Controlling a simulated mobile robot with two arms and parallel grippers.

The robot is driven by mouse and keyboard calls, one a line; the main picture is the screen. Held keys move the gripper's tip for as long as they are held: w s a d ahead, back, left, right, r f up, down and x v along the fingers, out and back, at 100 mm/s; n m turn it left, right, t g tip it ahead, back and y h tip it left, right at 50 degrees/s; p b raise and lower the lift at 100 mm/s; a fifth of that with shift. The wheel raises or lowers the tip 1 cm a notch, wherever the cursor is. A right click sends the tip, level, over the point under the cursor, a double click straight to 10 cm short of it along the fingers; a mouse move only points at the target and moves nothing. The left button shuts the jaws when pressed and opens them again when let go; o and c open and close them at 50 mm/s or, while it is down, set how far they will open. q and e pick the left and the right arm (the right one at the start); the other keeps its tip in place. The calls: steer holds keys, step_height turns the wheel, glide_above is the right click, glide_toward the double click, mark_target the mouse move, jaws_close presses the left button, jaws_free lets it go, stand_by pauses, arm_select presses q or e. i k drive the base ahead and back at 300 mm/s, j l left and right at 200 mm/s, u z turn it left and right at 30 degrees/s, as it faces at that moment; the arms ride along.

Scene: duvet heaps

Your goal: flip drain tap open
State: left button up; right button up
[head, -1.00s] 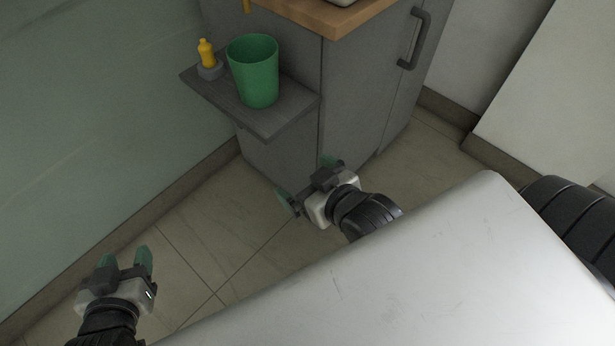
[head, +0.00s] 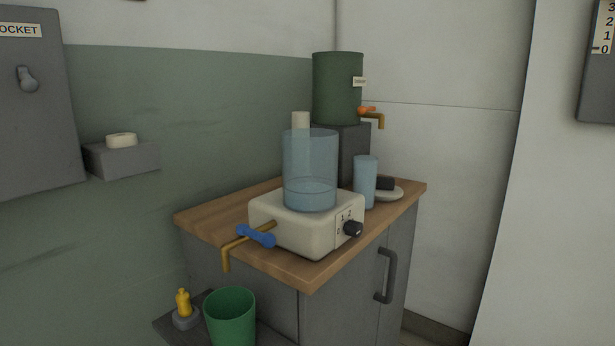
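A brass tap (head: 228,256) with a blue lever (head: 256,236) sticks out from the front left of a white base unit (head: 282,232) on the wooden counter. The blue lever lies slantwise across the brass pipe. A clear cylinder (head: 310,165) with some bluish liquid low in it stands on the base. A green bucket (head: 230,318) is below the spout on a grey side shelf. No stream shows from the spout. A second brass tap with an orange lever (head: 367,111) is on a green tank (head: 338,88) at the back. Neither of my grippers is in this view.
A blue cup (head: 365,182) and a plate (head: 389,194) with a dark item stand right of the base. A black knob (head: 352,229) is on its front. A yellow bottle (head: 183,303) is beside the bucket. The cabinet handle (head: 386,276) juts out. Walls close off the back.

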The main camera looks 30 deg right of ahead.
mark_target(268, 240)
steer(key=i+j+z, duration=0.1)
steer(key=z, duration=0.35)
steer(key=j+z, duration=0.5)
steer(key=i+j+z, duration=0.1)
steer(key=j, duration=0.5)
steer(key=i+j+z, duration=0.1)
steer(key=j, duration=0.5)
steer(key=j+z, duration=0.15)
steer(key=j, duration=0.5)
steer(key=i, duration=0.05)
